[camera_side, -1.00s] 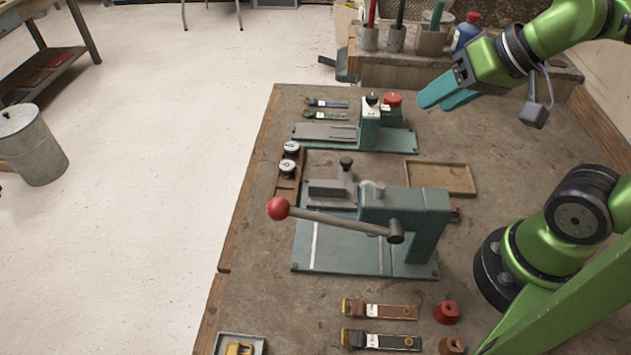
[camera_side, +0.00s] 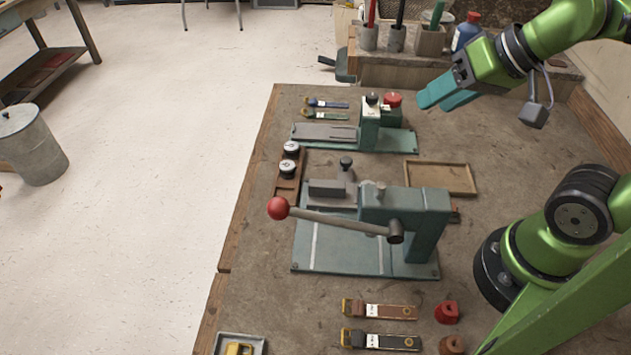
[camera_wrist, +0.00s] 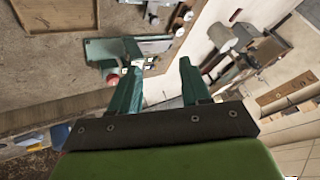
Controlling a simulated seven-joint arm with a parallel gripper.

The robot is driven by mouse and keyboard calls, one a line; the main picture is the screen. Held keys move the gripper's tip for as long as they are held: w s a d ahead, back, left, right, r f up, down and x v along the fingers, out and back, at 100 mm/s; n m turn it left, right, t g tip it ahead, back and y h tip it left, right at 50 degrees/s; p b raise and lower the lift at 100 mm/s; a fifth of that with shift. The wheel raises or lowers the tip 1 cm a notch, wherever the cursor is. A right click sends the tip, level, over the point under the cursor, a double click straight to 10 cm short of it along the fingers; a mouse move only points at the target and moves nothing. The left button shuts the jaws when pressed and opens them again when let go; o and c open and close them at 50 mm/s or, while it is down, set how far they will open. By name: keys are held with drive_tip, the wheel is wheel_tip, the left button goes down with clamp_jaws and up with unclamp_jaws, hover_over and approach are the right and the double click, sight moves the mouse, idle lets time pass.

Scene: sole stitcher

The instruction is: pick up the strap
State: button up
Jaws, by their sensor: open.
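Several straps lie flat on the bench, so I cannot tell which one the task means. In the side view, a brown strap (camera_side: 388,311) and a black strap (camera_side: 388,341) lie at the near end, each with a yellowish end and a white label. A blue strap (camera_side: 335,105) and a green strap (camera_side: 333,115) lie at the far end, left of the small teal machine. My gripper (camera_side: 428,99) is held above the far right of the bench, apart from all straps. Its teal fingers are apart and empty in the wrist view (camera_wrist: 158,78).
A large teal press (camera_side: 405,215) with a red-knobbed lever (camera_side: 335,222) stands mid-bench between the strap pairs. The small teal machine (camera_side: 375,130) stands behind it. A shallow wooden tray (camera_side: 441,165) is nearly empty. Red and brown pieces (camera_side: 447,312) sit right of the near straps.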

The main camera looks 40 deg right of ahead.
drive_tip(key=a+f+n+g, duration=0.1)
drive_tip(key=a+n, duration=0.1)
drive_tip(key=a, duration=0.2)
drive_tip(key=s+a+f+n+g, duration=0.1)
drive_tip(key=a+f+n+g, duration=0.1)
drive_tip(key=a, duration=0.2)
drive_tip(key=s+a+f+n+g, duration=0.1)
drive_tip(key=a+n, duration=0.1)
drive_tip(key=a, duration=0.3)
drive_tip(key=shift+s+f+n+g+y, duration=0.1)
drive_tip(key=shift+f+n+g+y, duration=0.2)
drive_tip(key=shift+n+y, duration=0.1)
drive_tip(key=s+a+f+n+g+h, duration=0.25)
drive_tip(key=s+a+n, duration=0.4)
drive_tip(key=a, duration=0.35)
hover_over(363, 307)
drive_tip(key=f, duration=1.1)
drive_tip(key=shift+s, duration=0.25)
drive_tip(key=shift+w+f, duration=0.15)
drive_tip(key=shift+f, duration=1.4)
drive_tip(key=shift+w+f, duration=0.1)
drive_tip(key=shift+f, duration=1.45)
drive_tip(key=shift+r, duration=0.1)
drive_tip(key=c, duration=0.8)
